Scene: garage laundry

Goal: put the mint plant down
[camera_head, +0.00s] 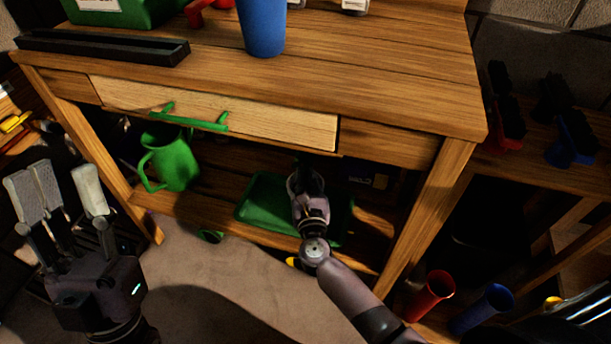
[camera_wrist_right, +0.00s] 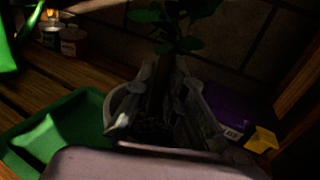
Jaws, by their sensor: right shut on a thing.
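The mint plant (camera_wrist_right: 178,42) shows in the right wrist view as dark green leaves on a stem, upright. My right gripper (camera_wrist_right: 165,100) is shut on it low down, with its pale fingers on either side. The fingers and shadow hide most of the plant's base. A green tray (camera_wrist_right: 62,132) lies left of the plant; I cannot tell whether the plant's base touches it. In the head view my right arm reaches under the workbench top above the green tray (camera_head: 258,200), and the plant is hidden there. My left gripper (camera_head: 66,185) is open and empty at the left.
The workbench drawer (camera_head: 220,112) overhangs the shelf. A purple and yellow box (camera_wrist_right: 232,118) stands right of the plant, by the wall. A bench leg (camera_head: 432,215) bounds the right side.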

